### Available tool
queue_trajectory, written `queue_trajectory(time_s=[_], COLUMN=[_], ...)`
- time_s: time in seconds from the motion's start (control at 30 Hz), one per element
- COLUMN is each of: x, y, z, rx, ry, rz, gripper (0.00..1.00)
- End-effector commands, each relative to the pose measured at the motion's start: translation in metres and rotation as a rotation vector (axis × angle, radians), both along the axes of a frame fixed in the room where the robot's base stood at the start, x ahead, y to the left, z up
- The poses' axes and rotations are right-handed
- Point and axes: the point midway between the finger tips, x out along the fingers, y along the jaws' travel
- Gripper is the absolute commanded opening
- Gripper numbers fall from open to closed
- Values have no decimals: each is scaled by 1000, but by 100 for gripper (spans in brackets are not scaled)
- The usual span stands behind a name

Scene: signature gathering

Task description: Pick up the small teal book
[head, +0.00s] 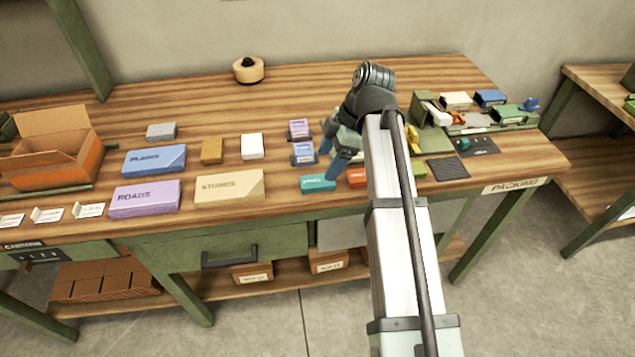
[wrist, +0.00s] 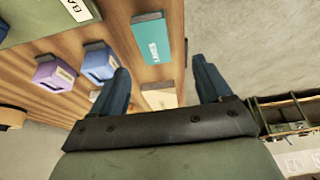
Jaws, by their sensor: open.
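The small teal book (head: 317,183) lies flat near the front edge of the wooden table, just in front of my gripper (head: 333,166) in the head view. In the wrist view the teal book (wrist: 152,40) shows whole, with white lettering on its cover. It lies beyond the fingertips, roughly between their lines and nearer the left finger. My gripper (wrist: 164,78) has its two blue fingers spread apart, with nothing held between them. The book is apart from the fingers.
A blue book (head: 304,153) and a purple one (head: 299,129) sit on stands behind the teal book. An orange-red book (head: 357,178) lies to its right, partly behind my arm. A cream Stories box (head: 230,187) lies to its left. The table's front edge is close.

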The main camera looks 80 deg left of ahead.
Motion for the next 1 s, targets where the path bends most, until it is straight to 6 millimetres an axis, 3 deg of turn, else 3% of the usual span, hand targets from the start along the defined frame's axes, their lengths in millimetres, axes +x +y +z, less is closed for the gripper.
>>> queue_trajectory(time_s=[0.13, 0.47, 0.8, 1.0], x=[-6, -12, -28, -29], y=[0, 2, 7, 8], z=[-16, -29, -66, -69], rx=[0, 0, -1, 1], ry=[0, 0, 0, -1], rz=[-1, -1, -1, -1], gripper=[78, 78, 78, 78])
